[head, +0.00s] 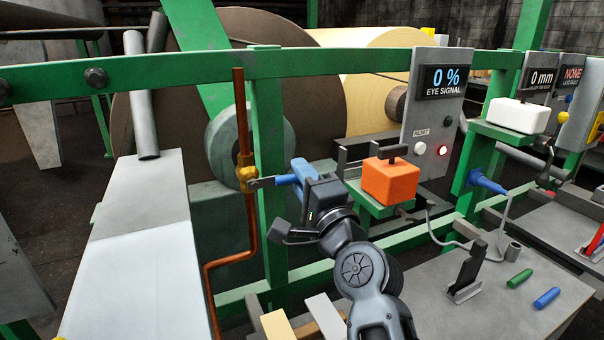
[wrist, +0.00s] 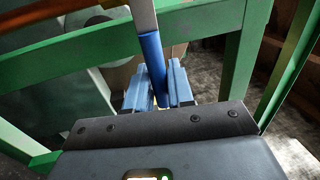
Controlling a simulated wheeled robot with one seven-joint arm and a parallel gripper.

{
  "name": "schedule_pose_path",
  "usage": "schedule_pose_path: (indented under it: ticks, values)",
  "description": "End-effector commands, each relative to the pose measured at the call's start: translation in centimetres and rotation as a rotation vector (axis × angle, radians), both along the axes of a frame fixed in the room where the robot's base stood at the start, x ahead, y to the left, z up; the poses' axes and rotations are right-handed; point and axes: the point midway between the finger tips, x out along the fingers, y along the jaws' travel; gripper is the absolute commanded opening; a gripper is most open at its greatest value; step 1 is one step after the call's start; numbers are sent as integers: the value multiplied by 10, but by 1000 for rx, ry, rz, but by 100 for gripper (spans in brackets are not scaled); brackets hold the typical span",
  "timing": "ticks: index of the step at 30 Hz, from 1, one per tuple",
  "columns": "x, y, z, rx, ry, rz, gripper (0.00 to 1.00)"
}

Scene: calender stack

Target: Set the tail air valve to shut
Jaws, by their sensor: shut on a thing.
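The tail air valve (head: 245,172) is a brass body on an upright copper pipe, left of the green post. Its lever (head: 262,183) is a grey bar with a blue grip (head: 287,180). It points right, roughly level, crosswise to the pipe. My gripper (head: 299,173) reaches in from the lower right and is shut on the blue grip. In the wrist view the blue grip (wrist: 152,62) runs between my blue jaws, shown at my gripper (wrist: 158,90). The valve body is not clearly seen in the wrist view, and the jaws hide the grip's end.
A green rail (head: 180,68) crosses above the lever. A green post (head: 268,150) stands close behind it. An orange box (head: 390,182) sits on a green bracket right of my gripper. The eye signal panel (head: 437,100) reads 0 %. A grey bench (head: 490,295) lies lower right.

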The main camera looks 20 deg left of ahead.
Motion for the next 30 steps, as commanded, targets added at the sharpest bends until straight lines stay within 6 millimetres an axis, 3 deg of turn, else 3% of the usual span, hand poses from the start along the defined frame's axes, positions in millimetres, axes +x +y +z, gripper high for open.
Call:
schedule_pose_path:
  ticks: [9,10,15,23,30]
  values:
    - [1,-1,-3,0,7,-1,0]
    - [1,-1,-3,0,7,-1,25]
    - [1,-1,-2,0,4,-1,41]
    - [-1,-1,-2,0,3,-1,41]
    - [-19,-24,-10,-1,4,-2,41]
